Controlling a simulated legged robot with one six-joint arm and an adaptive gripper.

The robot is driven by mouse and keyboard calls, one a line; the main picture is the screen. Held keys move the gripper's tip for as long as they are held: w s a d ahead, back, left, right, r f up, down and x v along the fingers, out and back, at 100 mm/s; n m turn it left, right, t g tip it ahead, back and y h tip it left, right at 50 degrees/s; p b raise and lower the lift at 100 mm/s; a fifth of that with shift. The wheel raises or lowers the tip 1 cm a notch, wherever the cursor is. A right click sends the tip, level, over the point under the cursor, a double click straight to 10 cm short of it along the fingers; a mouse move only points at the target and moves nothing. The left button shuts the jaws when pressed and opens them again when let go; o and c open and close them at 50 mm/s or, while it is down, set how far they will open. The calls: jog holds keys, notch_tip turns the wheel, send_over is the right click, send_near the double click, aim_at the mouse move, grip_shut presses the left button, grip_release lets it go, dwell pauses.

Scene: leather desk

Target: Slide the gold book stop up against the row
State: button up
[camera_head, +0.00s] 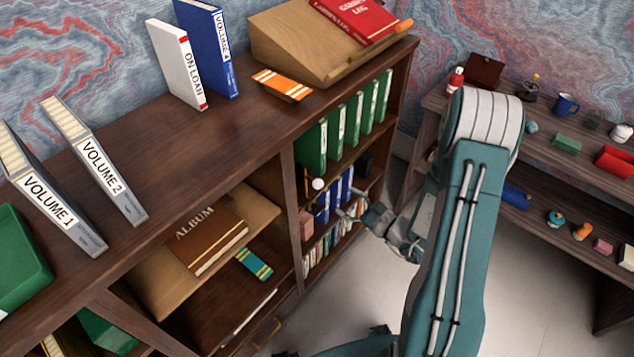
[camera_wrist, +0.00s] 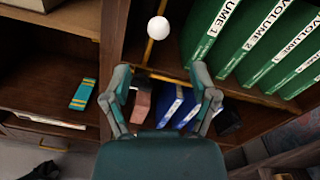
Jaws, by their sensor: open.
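The gold book stop (camera_wrist: 150,50) shows in the wrist view as a thin upright gold strip with a white ball knob (camera_wrist: 158,28). It stands left of the row of green volumes (camera_wrist: 232,38), with a gap between them. In the head view the white knob (camera_head: 318,184) shows below the green row (camera_head: 345,123); the rest of the stop is hard to make out there. My gripper (camera_wrist: 161,78) is open, its fingers spread on both sides below the knob, with nothing between them. In the head view my gripper (camera_head: 352,212) is in front of the bookcase.
Blue books (camera_wrist: 177,106) and a pinkish block (camera_wrist: 141,103) sit on the shelf below. A gold shelf edge (camera_wrist: 255,99) runs under the green row. A wooden upright (camera_wrist: 112,45) stands left of the stop. A brown album (camera_head: 207,235) lies in the left compartment.

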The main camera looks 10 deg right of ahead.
aim_at(317, 184)
jog(key=x, duration=1)
jog(key=shift+s, duration=0.1)
grip_shut()
